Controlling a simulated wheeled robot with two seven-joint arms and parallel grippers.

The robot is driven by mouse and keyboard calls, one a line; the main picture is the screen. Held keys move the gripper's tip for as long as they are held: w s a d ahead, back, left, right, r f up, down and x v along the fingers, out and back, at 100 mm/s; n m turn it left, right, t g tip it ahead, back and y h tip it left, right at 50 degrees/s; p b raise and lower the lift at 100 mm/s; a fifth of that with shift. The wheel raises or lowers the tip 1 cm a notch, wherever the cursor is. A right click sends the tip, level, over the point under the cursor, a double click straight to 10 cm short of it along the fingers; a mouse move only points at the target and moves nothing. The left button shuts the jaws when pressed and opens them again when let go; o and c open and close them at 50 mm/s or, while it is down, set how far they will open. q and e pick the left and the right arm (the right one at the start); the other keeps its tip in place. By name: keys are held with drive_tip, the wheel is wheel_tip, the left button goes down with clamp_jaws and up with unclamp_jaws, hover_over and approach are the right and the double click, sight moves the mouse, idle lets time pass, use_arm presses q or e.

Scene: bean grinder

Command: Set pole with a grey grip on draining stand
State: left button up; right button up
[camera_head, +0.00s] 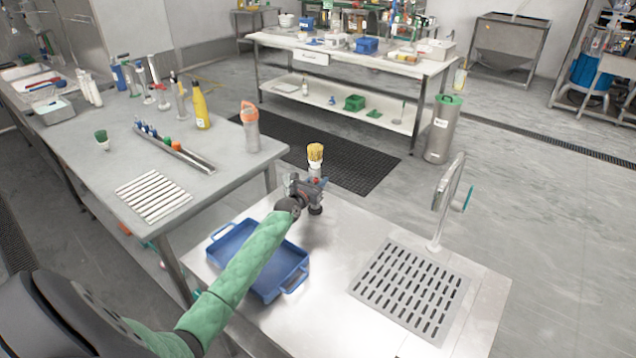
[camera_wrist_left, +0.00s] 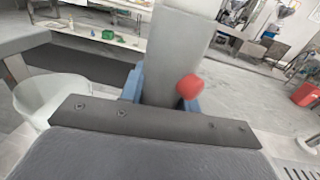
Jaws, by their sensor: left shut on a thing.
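My left gripper (camera_head: 306,187) is shut on an upright brush-like pole (camera_head: 315,153) with yellow bristles on top, a pale and red neck and a dark lower end. It is over the far part of the steel table. In the left wrist view the held grey shaft (camera_wrist_left: 172,58) stands between blue fingers, with a red knob beside it. A slotted grey drain plate (camera_head: 410,288) lies on the steel table, right of the gripper. A white slatted rack (camera_head: 152,195) lies on the left table. I cannot tell which is the draining stand. My right gripper is not in view.
A blue tray (camera_head: 262,262) sits on the steel table under my left arm. A tap (camera_head: 443,205) rises behind the drain plate. Bottles and a long holder (camera_head: 178,152) stand on the left table. The steel surface between tray and plate is clear.

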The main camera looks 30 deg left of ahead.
use_arm(q)
drive_tip(key=o, duration=1)
drive_tip(key=shift+o, duration=0.2)
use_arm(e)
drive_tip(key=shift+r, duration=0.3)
use_arm(q)
drive_tip(key=shift+s, duration=0.15)
drive_tip(key=s+p, duration=0.3)
drive_tip(key=s, duration=0.8)
drive_tip(key=shift+s+d+p, duration=0.25)
drive_tip(key=shift+s+p, duration=0.1)
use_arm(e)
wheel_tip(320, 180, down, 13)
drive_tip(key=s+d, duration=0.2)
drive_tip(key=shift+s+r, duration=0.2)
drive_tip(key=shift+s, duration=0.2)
